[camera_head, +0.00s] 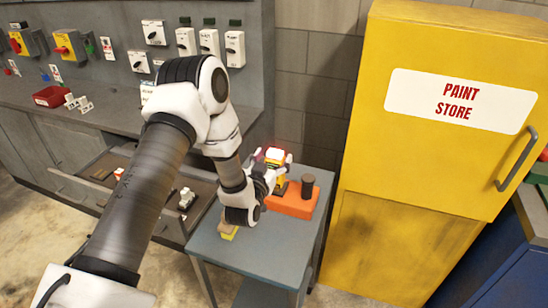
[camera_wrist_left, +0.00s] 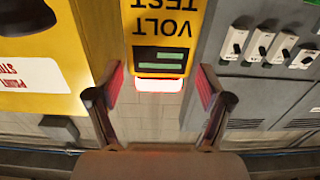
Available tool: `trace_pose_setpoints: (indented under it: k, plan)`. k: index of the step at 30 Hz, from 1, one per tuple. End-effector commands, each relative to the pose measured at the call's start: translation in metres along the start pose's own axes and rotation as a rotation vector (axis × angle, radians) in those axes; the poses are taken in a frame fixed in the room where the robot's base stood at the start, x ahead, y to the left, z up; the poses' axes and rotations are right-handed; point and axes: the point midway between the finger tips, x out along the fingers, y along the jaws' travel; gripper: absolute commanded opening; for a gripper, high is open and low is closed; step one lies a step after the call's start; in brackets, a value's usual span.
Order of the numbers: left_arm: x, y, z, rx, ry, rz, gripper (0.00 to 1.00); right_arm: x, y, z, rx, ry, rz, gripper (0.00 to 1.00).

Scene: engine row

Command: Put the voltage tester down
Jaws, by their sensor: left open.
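The voltage tester (camera_head: 277,157) is a yellow device with a glowing white and red top. In the left wrist view the tester (camera_wrist_left: 162,30) shows upside-down "VOLT TEST" lettering and a lit red-white end. My left gripper (camera_head: 269,168) is open; in the wrist view its red-padded fingers (camera_wrist_left: 157,86) are on either side of the tester's lit end, with visible gaps.
The yellow paint store cabinet (camera_head: 445,150) stands close on the right. An open drawer (camera_head: 150,200) is at left.

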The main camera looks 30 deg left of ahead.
Motion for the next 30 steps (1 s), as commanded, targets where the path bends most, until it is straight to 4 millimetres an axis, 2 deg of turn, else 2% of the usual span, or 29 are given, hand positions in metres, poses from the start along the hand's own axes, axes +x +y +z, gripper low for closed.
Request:
trace_pose_setpoints:
  k: [8,11,14,21,24,30]
  plan:
    - [0.000,0.000,-0.001,0.000,0.002,0.000,0.83,0.000,0.000,0.000,0.000,0.000,0.000,0.40]
    - [-0.007,0.000,0.001,-0.001,0.001,0.000,0.83,0.004,0.000,0.000,0.000,0.000,0.000,0.40]
    - [-0.024,0.000,0.003,-0.002,-0.001,-0.001,0.83,0.012,0.000,0.000,0.000,0.000,0.000,0.40]
    - [-0.086,0.000,0.004,-0.002,-0.001,0.000,0.83,0.033,0.000,0.000,0.000,0.000,0.000,0.40]
    - [-0.106,0.000,0.003,-0.002,-0.001,0.000,0.83,0.038,0.000,0.000,0.000,0.000,0.000,0.40]
    - [-0.120,0.000,-0.001,-0.001,0.002,-0.001,0.83,0.039,0.000,0.000,0.000,0.000,0.000,0.40]
